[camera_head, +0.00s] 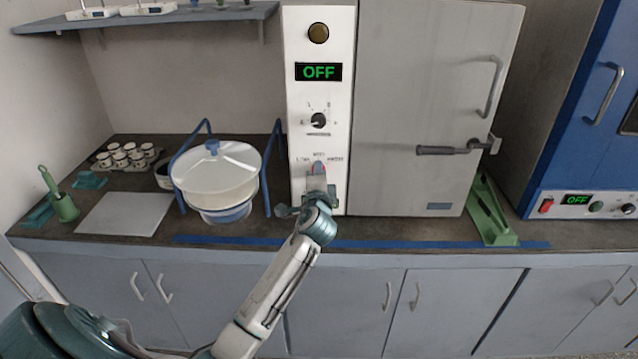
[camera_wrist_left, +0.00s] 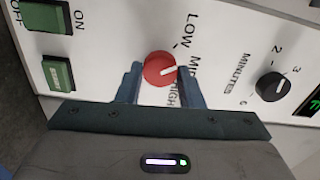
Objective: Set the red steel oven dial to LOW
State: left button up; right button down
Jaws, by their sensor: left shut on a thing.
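The red dial (camera_wrist_left: 158,68) sits on the white control panel (camera_wrist_left: 110,30) of the steel oven (camera_head: 425,100). Its white pointer mark points at MID, between the printed LOW and HIGH. In the head view the red dial (camera_head: 318,166) is low on the panel, partly covered by my left gripper (camera_head: 317,184). In the wrist view the left gripper's fingers (camera_wrist_left: 161,82) stand on either side of the dial, shut on it. My right gripper is in neither view.
Above the red dial are a black minutes dial (camera_head: 318,120) and a green OFF display (camera_head: 318,72). A lidded white pot (camera_head: 218,175) in a blue frame stands left; a green stand (camera_head: 490,212) stands right.

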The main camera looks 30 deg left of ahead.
pick_arm(q)
jog(key=n+b, duration=0.3)
jog(key=n, duration=0.1)
jog(key=shift+n, duration=0.4)
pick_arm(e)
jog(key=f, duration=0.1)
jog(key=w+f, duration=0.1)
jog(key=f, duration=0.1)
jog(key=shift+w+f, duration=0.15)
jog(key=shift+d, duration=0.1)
pick_arm(q)
jog(key=shift+n, duration=0.3)
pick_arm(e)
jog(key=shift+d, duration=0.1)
pick_arm(q)
jog(key=o, duration=1)
jog(key=shift+c, duration=0.2)
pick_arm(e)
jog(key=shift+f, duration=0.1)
